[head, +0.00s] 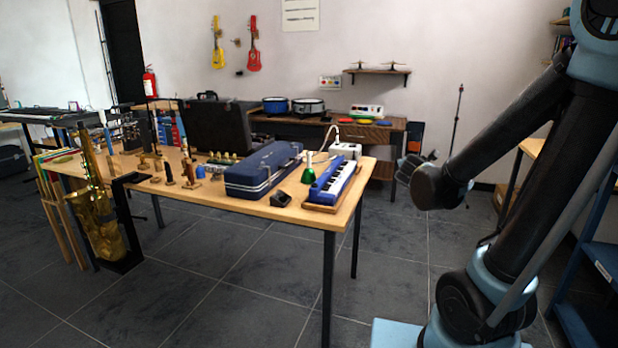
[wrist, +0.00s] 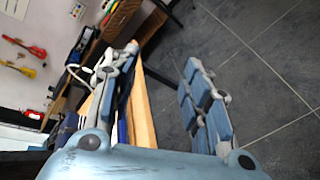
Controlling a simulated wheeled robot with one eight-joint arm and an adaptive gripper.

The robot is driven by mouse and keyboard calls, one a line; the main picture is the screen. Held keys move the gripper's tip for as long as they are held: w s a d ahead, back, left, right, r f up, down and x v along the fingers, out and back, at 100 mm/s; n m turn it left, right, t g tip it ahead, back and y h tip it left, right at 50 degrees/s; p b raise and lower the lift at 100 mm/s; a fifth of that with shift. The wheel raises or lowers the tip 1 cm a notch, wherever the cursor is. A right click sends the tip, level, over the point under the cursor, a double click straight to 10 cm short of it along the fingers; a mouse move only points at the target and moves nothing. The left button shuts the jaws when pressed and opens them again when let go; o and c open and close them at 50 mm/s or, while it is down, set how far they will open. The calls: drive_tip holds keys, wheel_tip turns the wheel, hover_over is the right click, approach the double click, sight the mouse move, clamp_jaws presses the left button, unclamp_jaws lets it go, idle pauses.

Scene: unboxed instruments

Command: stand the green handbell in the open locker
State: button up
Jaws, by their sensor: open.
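The green handbell (head: 308,172) stands upright on the near right part of the wooden table (head: 240,205), between a blue case and a blue-and-white keyboard. Its handle points up. My gripper (head: 412,165) is to the right of the table and apart from the bell, over the floor, with nothing in it. In the wrist view my gripper (wrist: 165,95) has its two fingers wide apart, with floor and the table edge between them. I cannot make out the bell in the wrist view. I cannot identify an open locker in either view.
The blue case (head: 262,170) and keyboard (head: 332,184) crowd the bell on both sides. A small black object (head: 281,199) lies in front. A blue metal frame (head: 585,270) stands at the right edge. The floor (head: 385,270) between is clear.

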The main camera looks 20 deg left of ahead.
drive_tip(key=w+a+r+n+t+y, duration=0.15)
drive_tip(key=a+n+y, duration=0.45)
drive_tip(key=a+n, duration=0.75)
drive_tip(key=n+g+y, duration=0.2)
drive_tip(key=n+y, duration=0.3)
drive_tip(key=n, duration=0.2)
approach(310, 153)
drive_tip(key=shift+m+t, duration=0.25)
drive_tip(key=x, duration=0.4)
drive_tip(key=f+x, duration=0.1)
drive_tip(key=x, duration=0.1)
drive_tip(key=shift+s+a, duration=0.1)
drive_tip(key=shift+r+x, duration=0.15)
drive_tip(key=shift+x, duration=1.2)
drive_tip(key=shift+r+x, duration=0.2)
drive_tip(key=shift+x, duration=1.15)
clamp_jaws()
